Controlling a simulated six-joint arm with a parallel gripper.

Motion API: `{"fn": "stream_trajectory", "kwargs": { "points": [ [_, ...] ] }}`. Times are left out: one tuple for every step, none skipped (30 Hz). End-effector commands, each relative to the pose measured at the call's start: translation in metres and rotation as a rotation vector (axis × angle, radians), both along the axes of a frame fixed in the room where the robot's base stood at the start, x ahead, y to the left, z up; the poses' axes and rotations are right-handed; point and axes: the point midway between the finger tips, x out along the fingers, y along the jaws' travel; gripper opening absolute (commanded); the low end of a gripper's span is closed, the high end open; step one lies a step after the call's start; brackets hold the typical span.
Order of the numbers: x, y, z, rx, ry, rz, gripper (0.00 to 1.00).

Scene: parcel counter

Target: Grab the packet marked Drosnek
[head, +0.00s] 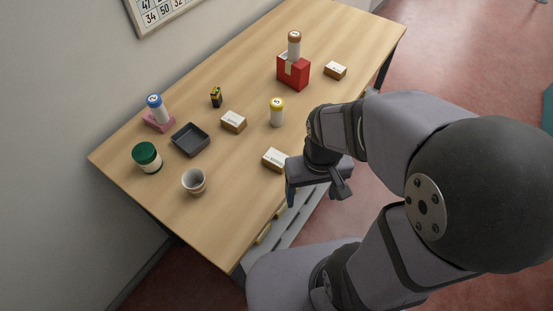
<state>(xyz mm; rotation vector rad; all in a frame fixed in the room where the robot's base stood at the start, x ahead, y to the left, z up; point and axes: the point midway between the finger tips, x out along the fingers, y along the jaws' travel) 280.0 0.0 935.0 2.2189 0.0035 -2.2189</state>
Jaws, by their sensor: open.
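Three small brown packets with white printed labels lie on the wooden table. One packet (275,159) is near the front edge, one packet (233,121) is in the middle, and one packet (335,71) is at the far right. The print is too small to read, so I cannot tell which is marked Drosnek. My gripper (316,190) is open and empty, with its fingers spread, just right of the front packet and apart from it in the picture. Part of the table edge is hidden by my arm.
Around the packets on the table (215,230) stand a red box (293,75) bearing a brown-capped bottle (294,48), a yellow-capped bottle (276,115), a dark tray (190,140), a cup (194,181), a green-lidded jar (147,158), a blue-capped bottle (157,108) on a pink block (150,121), and a small dark item (216,97).

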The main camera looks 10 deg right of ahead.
Motion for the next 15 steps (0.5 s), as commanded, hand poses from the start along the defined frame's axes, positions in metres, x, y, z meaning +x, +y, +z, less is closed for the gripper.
{"fn": "stream_trajectory", "kwargs": {
  "points": [
    [0.000, 0.000, 0.000, 0.000, 0.000, 0.000, 0.73],
    [0.000, 0.000, 0.000, 0.000, 0.000, 0.000, 0.73],
    [0.000, 0.000, 0.001, 0.000, 0.000, 0.000, 0.73],
    [0.000, 0.000, 0.001, 0.000, -0.001, 0.000, 0.73],
    [0.000, 0.000, 0.002, 0.000, -0.001, 0.000, 0.73],
    [0.001, 0.000, 0.004, 0.000, -0.002, 0.000, 0.73],
    [0.001, 0.000, 0.006, 0.000, -0.002, 0.000, 0.73],
    [0.001, 0.000, 0.008, 0.000, -0.004, 0.000, 0.73],
    [0.001, 0.000, 0.013, 0.000, -0.004, 0.000, 0.73],
    [0.002, 0.000, 0.016, 0.000, -0.005, 0.000, 0.73],
    [0.001, 0.000, 0.020, 0.000, -0.005, 0.000, 0.73],
    [0.002, 0.000, 0.027, 0.000, -0.007, 0.000, 0.73],
    [0.002, 0.000, 0.032, 0.000, -0.008, 0.000, 0.73],
    [0.001, 0.000, 0.034, 0.000, -0.005, 0.000, 0.73],
    [0.002, 0.000, 0.039, 0.000, -0.006, 0.000, 0.73]
  ]
}}
